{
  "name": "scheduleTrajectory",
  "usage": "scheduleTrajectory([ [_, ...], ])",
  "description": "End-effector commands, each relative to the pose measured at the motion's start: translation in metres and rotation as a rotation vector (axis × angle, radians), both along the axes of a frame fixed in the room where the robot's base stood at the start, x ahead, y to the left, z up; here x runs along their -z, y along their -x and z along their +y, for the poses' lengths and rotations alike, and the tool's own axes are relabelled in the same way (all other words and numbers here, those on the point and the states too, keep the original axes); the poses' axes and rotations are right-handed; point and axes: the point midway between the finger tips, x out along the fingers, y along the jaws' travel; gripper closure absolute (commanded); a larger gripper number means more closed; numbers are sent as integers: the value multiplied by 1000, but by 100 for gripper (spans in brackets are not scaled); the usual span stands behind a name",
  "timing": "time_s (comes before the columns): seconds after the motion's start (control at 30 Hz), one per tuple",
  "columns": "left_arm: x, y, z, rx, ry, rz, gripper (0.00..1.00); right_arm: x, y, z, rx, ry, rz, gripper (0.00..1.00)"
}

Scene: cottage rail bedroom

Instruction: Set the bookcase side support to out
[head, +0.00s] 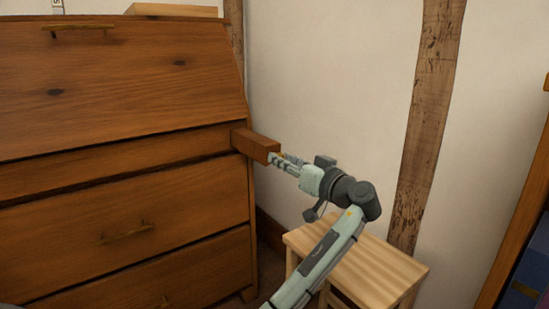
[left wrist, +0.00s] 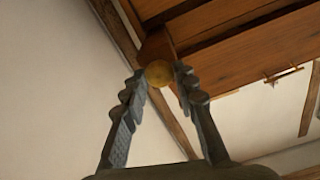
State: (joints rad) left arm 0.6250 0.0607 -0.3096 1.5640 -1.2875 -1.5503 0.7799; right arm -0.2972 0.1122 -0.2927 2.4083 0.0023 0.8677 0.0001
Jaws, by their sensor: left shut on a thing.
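The wooden bookcase (head: 120,90) fills the left of the head view, with a sloping front panel shut above its drawers. Its side support, a square wooden bar (head: 254,145), juts out from the front at the right edge, just below the sloping panel. My left gripper (head: 279,158) is at the bar's outer end. In the left wrist view, a round brass knob (left wrist: 159,73) on the end of the support (left wrist: 157,46) sits between the fingertips of my left gripper (left wrist: 161,76), which is shut on it. My right gripper is in neither view.
A small pale wooden stool (head: 385,268) stands below my left arm, near the wall. Timber posts (head: 425,125) run up the white wall. Another dark wooden piece of furniture (head: 520,235) is at the right edge.

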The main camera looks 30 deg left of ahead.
Motion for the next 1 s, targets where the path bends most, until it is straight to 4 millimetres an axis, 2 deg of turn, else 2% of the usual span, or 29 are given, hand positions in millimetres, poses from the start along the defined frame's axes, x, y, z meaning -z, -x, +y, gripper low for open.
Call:
scheduleTrajectory([
  [0.1,2,9,-23,1,3,0,100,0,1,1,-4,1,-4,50],
  [0.3,1,18,-44,1,1,0,100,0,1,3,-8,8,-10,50],
  [0.5,1,21,-51,0,1,2,100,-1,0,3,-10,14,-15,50],
  [0.8,0,21,-51,-1,0,1,100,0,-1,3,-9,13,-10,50],
  [0.83,0,21,-51,-1,0,1,68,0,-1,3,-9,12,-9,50],
  [1.0,0,21,-51,0,1,1,50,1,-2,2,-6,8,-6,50],
])
